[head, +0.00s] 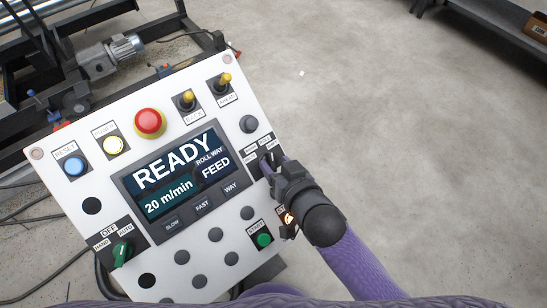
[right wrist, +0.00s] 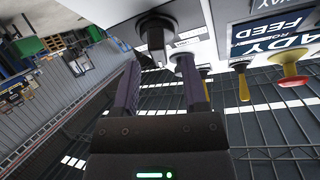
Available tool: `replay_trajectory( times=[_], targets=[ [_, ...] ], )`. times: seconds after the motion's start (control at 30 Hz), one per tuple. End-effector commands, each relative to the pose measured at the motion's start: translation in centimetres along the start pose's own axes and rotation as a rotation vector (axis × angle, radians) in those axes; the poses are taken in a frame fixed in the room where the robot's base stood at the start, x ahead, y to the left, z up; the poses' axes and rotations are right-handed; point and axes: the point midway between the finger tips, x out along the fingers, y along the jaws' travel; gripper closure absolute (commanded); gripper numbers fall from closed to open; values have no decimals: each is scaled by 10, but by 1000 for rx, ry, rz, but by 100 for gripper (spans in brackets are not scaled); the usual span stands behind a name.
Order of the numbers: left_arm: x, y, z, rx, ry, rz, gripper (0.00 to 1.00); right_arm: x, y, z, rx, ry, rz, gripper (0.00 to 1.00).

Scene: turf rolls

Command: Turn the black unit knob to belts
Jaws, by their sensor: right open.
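The white control panel (head: 75,165) stands tilted in the head view. The black unit knob (right wrist: 155,32) sticks out from the panel in the right wrist view, just beyond my fingertips. In the head view my right gripper (head: 273,164) is at the panel's right edge, beside a small group of labels (head: 259,146), and mostly covers the knob there. My right gripper is open, its two purple fingers (right wrist: 157,80) spread with a gap between them. Whether they touch the knob, and which label it points to, I cannot tell. My left gripper is out of view.
The screen (head: 180,172) reads READY, ROLL WAY, FEED, 20 m/min. A red button (head: 149,123), yellow-tipped toggles (head: 187,99), a green knob (head: 122,252) and a green button (head: 264,240) share the panel. Dark machinery (head: 85,55) stands behind; open floor (head: 400,130) lies right.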

Motion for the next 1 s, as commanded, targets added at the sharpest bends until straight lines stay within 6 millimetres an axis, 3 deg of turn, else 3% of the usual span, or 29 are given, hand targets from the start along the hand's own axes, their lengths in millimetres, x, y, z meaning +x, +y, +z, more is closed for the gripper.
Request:
replay_trajectory(
  times=[0.2,0.5,0.77,1.0],
  targets=[
    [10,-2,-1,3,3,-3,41,25,0,1,0,0,0,44],
    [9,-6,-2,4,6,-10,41,27,0,0,0,-1,1,44],
    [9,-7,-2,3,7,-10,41,27,0,0,0,-1,1,99],
    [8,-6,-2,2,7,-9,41,27,0,0,-8,-1,-3,100]
  ],
)
